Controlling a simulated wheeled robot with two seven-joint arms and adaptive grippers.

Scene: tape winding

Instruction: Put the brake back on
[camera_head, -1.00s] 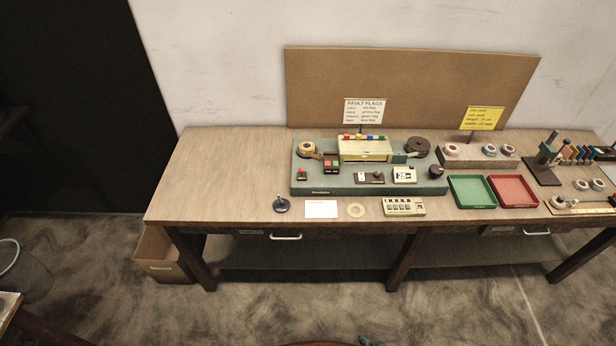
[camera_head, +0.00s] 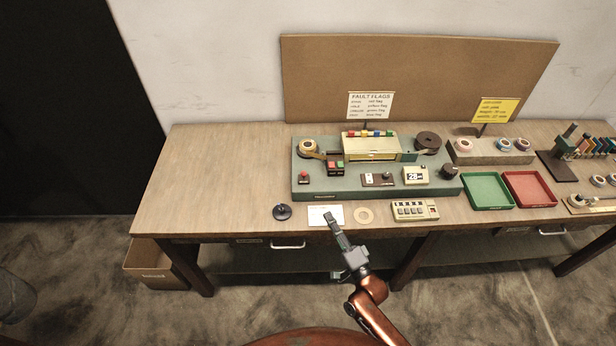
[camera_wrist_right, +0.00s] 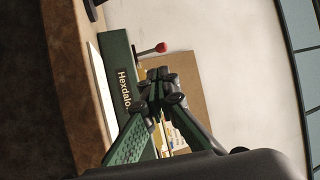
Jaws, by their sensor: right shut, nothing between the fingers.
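The green winding machine (camera_head: 400,185) stands on the bench. A short lever with a red knob (camera_head: 303,176) is at its front left; it also shows in the wrist view (camera_wrist_right: 160,48). A small dark switch plate (camera_head: 378,179) lies to its right on the machine. No part is labelled as the brake, so I cannot tell for certain which it is. My right gripper (camera_head: 330,217) is shut and empty in front of the machine, over or just before the white card. My left gripper is not in view.
A dark round-based piece (camera_head: 282,212), the white card (camera_head: 318,223), a tan ring (camera_head: 364,215) and a beige keypad box (camera_head: 415,210) line the bench front. Green (camera_head: 487,205) and red trays (camera_head: 550,202) lie to the right. The bench's left end is bare.

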